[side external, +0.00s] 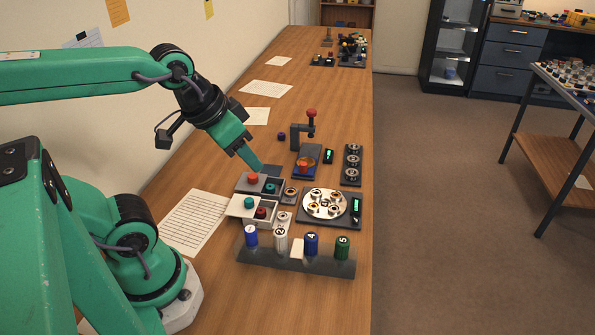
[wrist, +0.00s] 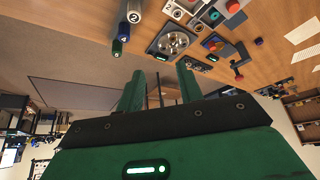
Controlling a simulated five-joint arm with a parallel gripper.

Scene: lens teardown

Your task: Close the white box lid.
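The white box (side external: 265,222) stands on the table in the side view, behind the row of numbered cylinders. Its flat white lid (side external: 236,209) with a teal knob (side external: 249,202) sits off to the left, so part of the inside shows with a dark red piece (side external: 261,213) in it. My gripper (side external: 260,168) points down and to the right above a dark grey box (side external: 279,184), apart from the white lid. In the wrist view my gripper's two green fingers (wrist: 159,78) are spread with nothing between them.
The dark grey box's lid (side external: 243,183) bears a red knob (side external: 252,178). A rack (side external: 300,263) of numbered cylinders stands in front, and a round silver tray (side external: 326,215) to the right. A red-knobbed press (side external: 297,131) stands behind. Paper (side external: 194,222) lies on the left.

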